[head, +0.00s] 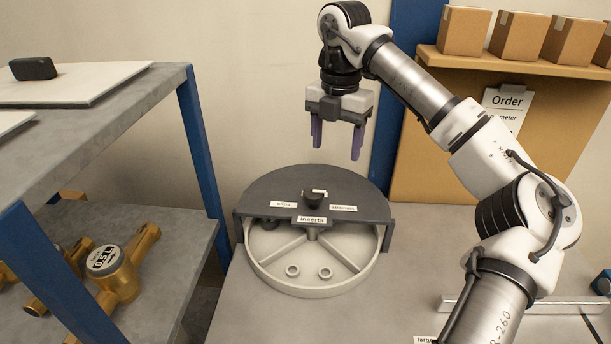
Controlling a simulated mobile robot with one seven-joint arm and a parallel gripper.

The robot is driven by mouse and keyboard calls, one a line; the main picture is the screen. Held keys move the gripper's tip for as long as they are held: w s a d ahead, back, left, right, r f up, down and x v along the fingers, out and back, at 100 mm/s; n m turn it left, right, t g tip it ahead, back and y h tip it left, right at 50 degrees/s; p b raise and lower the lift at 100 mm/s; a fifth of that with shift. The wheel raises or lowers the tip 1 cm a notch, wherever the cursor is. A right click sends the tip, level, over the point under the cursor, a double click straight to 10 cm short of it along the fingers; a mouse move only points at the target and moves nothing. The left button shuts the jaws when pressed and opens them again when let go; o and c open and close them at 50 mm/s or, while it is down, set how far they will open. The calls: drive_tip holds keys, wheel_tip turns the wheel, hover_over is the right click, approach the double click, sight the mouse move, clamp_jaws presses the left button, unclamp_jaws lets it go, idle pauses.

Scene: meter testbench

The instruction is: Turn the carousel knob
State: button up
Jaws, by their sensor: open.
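The carousel (257,273) is a round grey tray with divided compartments on the bench, and a dark half cover (275,184) hides its back part. The carousel knob (313,197) is a small dark knob with a white mark, at the middle of the cover's front. A label reading "inserts" sits in front of it, with a smaller label on each side. My gripper (336,150) hangs above and slightly right of the knob, pointing down. Its purple fingers are apart with nothing between them, clear of the knob. Two small rings lie in the front compartment.
A grey shelf unit (185,215) with blue posts stands at the left, with brass meters (122,270) on its lower level. Cardboard boxes (519,36) stand on a shelf at the back right. A metal rail (570,307) lies at the right. Bench space left of my forearm is clear.

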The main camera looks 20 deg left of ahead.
sight(314, 192)
drive_tip(key=a+m, duration=0.4)
drive_tip(key=a, duration=0.1)
drive_tip(key=f+p, duration=0.1)
drive_tip(key=f, duration=0.3)
drive_tip(key=f+p, duration=0.2)
drive_tip(key=f, duration=0.2)
drive_tip(key=f+p, duration=0.1)
drive_tip(key=f, duration=0.4)
drive_tip(key=shift+w+d+p, duration=0.25)
drive_tip(key=shift+d+p, duration=0.05)
drive_tip(key=shift+p, duration=0.05)
drive_tip(key=c, duration=1)
